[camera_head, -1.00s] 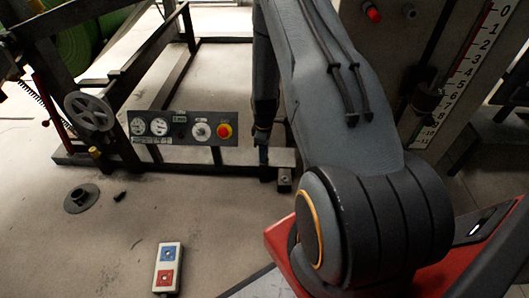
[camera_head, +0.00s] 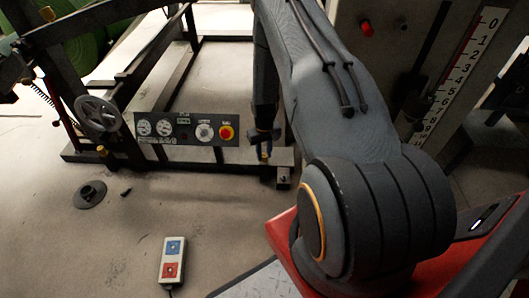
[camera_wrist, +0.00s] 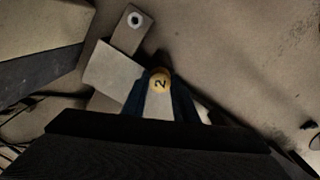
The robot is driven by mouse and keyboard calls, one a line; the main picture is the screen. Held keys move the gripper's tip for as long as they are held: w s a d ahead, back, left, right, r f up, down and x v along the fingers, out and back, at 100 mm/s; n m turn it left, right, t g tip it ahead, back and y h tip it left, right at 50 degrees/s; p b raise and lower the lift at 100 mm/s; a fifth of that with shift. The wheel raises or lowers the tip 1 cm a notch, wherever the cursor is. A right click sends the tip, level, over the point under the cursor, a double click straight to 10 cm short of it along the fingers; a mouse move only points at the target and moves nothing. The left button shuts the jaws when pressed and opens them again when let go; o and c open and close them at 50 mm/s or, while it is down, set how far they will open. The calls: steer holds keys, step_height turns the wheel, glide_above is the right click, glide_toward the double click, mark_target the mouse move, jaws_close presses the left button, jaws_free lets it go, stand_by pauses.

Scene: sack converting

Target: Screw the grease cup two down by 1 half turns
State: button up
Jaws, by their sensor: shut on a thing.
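Grease cup two has a round yellow-brown cap with a black "2" (camera_wrist: 159,82), seen from above in the wrist view. My gripper (camera_wrist: 160,95) is shut on it, with a dark finger on either side of the cap. The cup's body below the cap is hidden. In the head view my gripper (camera_head: 264,136) points down at the right end of the machine's low frame rail (camera_head: 225,156). A small yellowish spot shows just under it, too small to make out.
A control panel (camera_head: 186,128) with gauges and a red knob stands left of my gripper. A handwheel (camera_head: 98,115) is farther left. A pendant with blue and red buttons (camera_head: 172,260) and a dark round flange (camera_head: 90,195) lie on the floor. A grey plate with a hole (camera_wrist: 130,32) is close by.

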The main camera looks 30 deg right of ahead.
mark_target(264, 155)
steer(key=m+p, duration=0.1)
steer(key=m, duration=0.5)
steer(key=m+p, duration=0.1)
steer(key=m, duration=0.5)
steer(key=shift+w+m, duration=0.1)
steer(key=shift+m, duration=0.3)
steer(key=m, duration=1.2)
steer(key=o, duration=1.1)
steer(key=shift+c, duration=0.2)
steer(key=shift+r+p, duration=0.1)
steer(key=shift+p, duration=0.2)
steer(key=shift+r+p, duration=1)
steer(key=shift+r, duration=2.85)
